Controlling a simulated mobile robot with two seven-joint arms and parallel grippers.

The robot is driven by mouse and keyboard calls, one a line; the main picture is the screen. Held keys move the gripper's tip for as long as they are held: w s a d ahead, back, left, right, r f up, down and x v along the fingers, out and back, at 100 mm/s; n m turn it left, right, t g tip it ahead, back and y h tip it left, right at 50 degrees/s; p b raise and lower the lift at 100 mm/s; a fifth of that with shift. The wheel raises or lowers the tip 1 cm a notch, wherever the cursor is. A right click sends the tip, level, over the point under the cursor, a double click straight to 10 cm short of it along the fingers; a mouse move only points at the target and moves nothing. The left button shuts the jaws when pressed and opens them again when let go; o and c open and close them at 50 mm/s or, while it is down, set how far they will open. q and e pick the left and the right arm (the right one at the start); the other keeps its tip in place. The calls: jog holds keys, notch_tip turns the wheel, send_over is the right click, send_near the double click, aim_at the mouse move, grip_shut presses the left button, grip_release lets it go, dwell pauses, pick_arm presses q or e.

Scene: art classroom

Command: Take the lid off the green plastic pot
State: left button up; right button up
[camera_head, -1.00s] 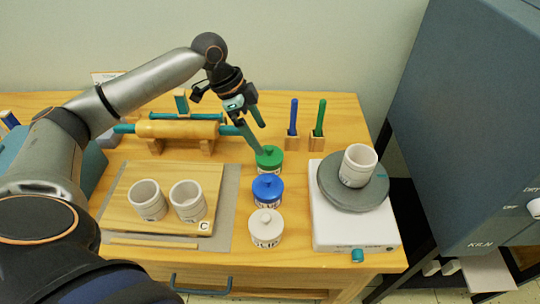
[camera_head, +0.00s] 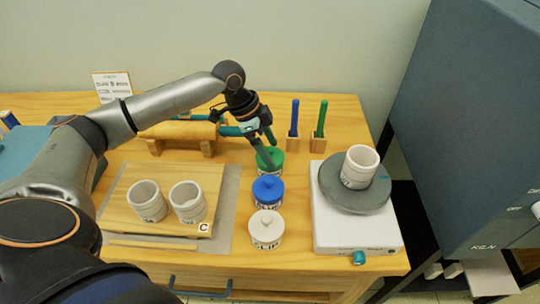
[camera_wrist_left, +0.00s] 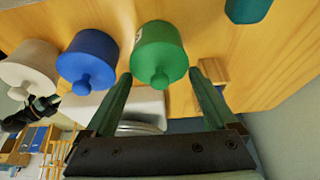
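The green plastic pot (camera_head: 277,167) with its green lid stands upright at the back of a row of three pots on the wooden table. My left gripper (camera_head: 268,152) is right above it, pointing down. In the left wrist view the green lid (camera_wrist_left: 160,60) and its round knob (camera_wrist_left: 159,80) show between the tips of the two spread fingers (camera_wrist_left: 162,80). The left gripper is open, and I see a gap on both sides of the knob. In the head view the fingers hide part of the lid. My right gripper is not in view.
A blue pot (camera_head: 268,190) and a white pot (camera_head: 266,230) stand in front of the green one. A rolling pin (camera_head: 178,130) lies behind left. Pen holders with a blue pen (camera_head: 294,117) and a green pen (camera_head: 320,118) stand behind right. A white wheel base (camera_head: 330,235) is at right.

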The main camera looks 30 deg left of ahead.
pick_arm(q)
jog(key=c, duration=0.6)
jog(key=shift+r, duration=0.15)
jog(key=shift+c, duration=0.2)
